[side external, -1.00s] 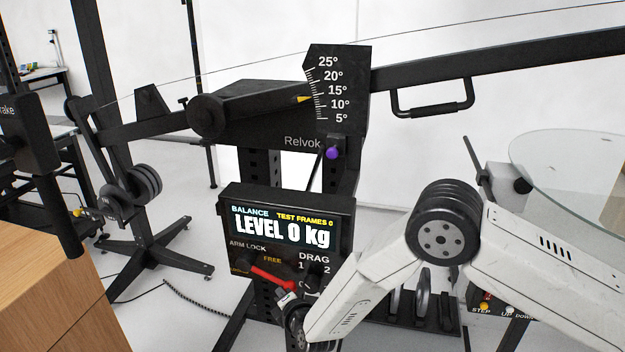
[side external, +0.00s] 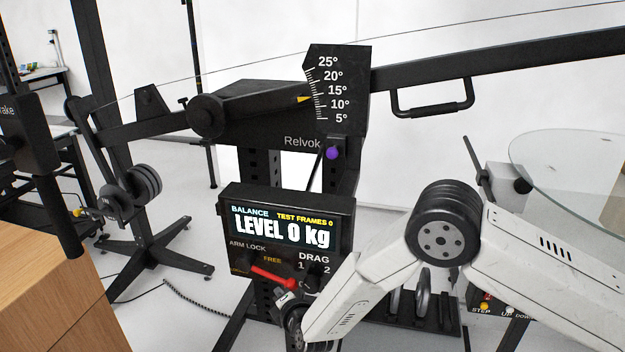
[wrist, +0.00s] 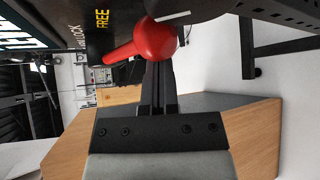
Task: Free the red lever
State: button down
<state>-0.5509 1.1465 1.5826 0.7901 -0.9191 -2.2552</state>
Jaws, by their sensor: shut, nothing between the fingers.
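The red lever (side external: 273,277) sits on the front of the black balance panel (side external: 225,205), under the yellow FREE mark and right of the ARM LOCK wording. It slants slightly down to the right. My gripper (side external: 284,295) is just below the lever's right part in the side view. In the wrist view, my shut fingers (wrist: 157,70) reach up to the rounded red end of the lever (wrist: 154,40), with nothing between them. The fingertips appear at or against the lever, but I cannot tell whether they touch. The fingertips are partly hidden there.
The panel display reads LEVEL 0 kg. A DRAG dial (side external: 309,279) is close to the right of the lever, partly behind my arm. A purple knob (side external: 333,153) is above. A wooden block (side external: 45,290) stands at lower left; a glass table (side external: 575,155) is at right.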

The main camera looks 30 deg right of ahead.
jog(key=s+a+r, duration=0.2)
jog(key=s+a, duration=0.2)
jog(key=s, duration=0.4)
jog(key=shift+r, duration=0.35)
dwell(0.4)
jog(key=shift+s+a, duration=0.1)
jog(key=s+a+f+n+g+y, duration=0.55)
jog(key=s+a+f+g, duration=0.25)
jog(key=a+f+g, duration=0.3)
jog(key=w+d+h, duration=0.3)
jog(key=d+h, duration=0.3)
jog(key=h, duration=0.1)
jog(key=w+d+r+t+h, duration=0.4)
jog(key=w+r+t+h, duration=0.1)
jog(key=w+r+t, duration=0.1)
jog(key=shift+w+r, duration=0.2)
jog(key=shift+r, duration=0.45)
